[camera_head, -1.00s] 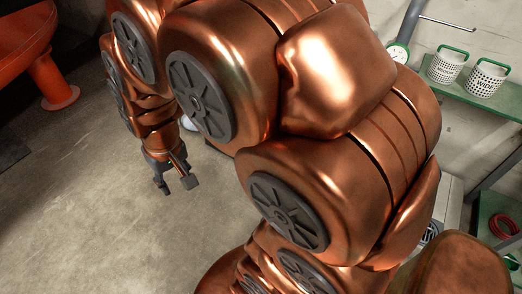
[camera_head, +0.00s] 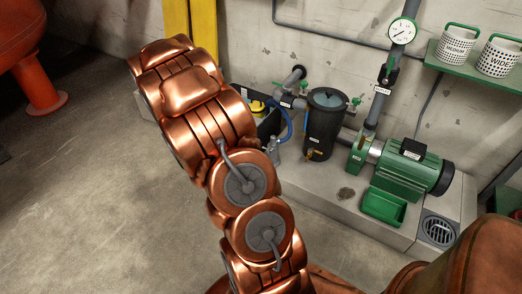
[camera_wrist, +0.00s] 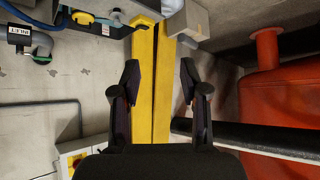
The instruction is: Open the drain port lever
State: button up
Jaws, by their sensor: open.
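A black canister (camera_head: 322,130) with a blue-grey opening on top stands on the low plinth in the head view. A small brass-coloured fitting (camera_head: 310,154) shows at its lower left; it may be the drain port, but its lever is too small to make out. My gripper (camera_wrist: 158,90) shows in the wrist view with its two dark fingers apart and nothing between them. A yellow post (camera_wrist: 155,70) lies beyond the fingers. The canister is not clearly seen in the wrist view.
A green pump (camera_head: 412,168), a green tray (camera_head: 384,206) and a floor drain (camera_head: 438,231) lie right of the canister. A blue hose (camera_head: 285,124) is left of the canister. An orange tank (camera_wrist: 275,110) stands right in the wrist view. The left floor is clear.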

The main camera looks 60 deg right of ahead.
jog(key=s+d+f+m+h+b, duration=0.2)
jog(key=d+f+h+b, duration=0.3)
jog(key=d+f, duration=0.75)
jog(key=s+d+f+m+h+b, duration=0.25)
jog(key=d+f+b, duration=0.55)
jog(key=d+f, duration=0.4)
jog(key=s+d+f+m+g+h+b, duration=0.2)
jog(key=s+d+f+h+b, duration=0.15)
jog(key=s+f, duration=0.5)
jog(key=shift+w+d+f+b, duration=0.2)
jog(key=shift+w+d+b, duration=0.45)
jog(key=shift+d, duration=0.5)
jog(key=shift+w+d+f+b, duration=0.25)
jog(key=shift+w+d+b, duration=0.25)
jog(key=shift+w+d, duration=0.45)
jog(key=shift+w+d+f+b, duration=0.2)
jog(key=shift+w+d+b, duration=0.4)
jog(key=shift+d, duration=0.7)
jog(key=shift+c, duration=0.3)
grip_shut()
